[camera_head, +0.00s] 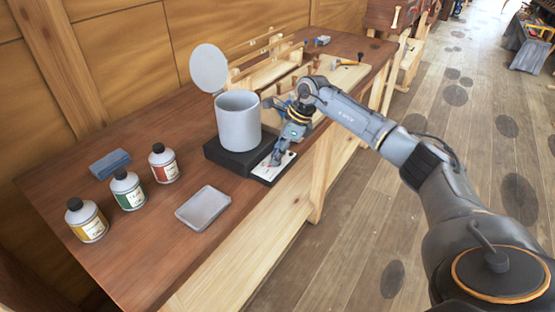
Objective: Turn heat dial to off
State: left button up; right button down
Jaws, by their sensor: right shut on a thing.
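A black heater base (222,157) stands near the front edge of the wooden bench, with a light control panel (274,172) on its right side. A grey pot (238,122) sits on the base, with its round lid (208,68) upright behind it. My right gripper (277,157) reaches down from the right onto the panel and is shut on the heat dial. The fingers hide the dial, so its setting cannot be read. My left gripper is not in view.
Three bottles with yellow (88,222), green (128,191) and red (164,164) labels stand on the left. A blue block (110,163) lies behind them. A shallow grey tray (203,208) lies in front of the base. Wooden racks (262,72) stand behind.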

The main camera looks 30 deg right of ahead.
jog(key=shift+w+n+g+b, duration=0.1)
jog(key=shift+n+g+b, duration=0.55)
jog(key=shift+n, duration=0.95)
jog(key=shift+y, duration=0.3)
jog(key=c, duration=1.1)
grip_release()
jog(key=shift+d, duration=0.1)
jog(key=v, duration=1.2)
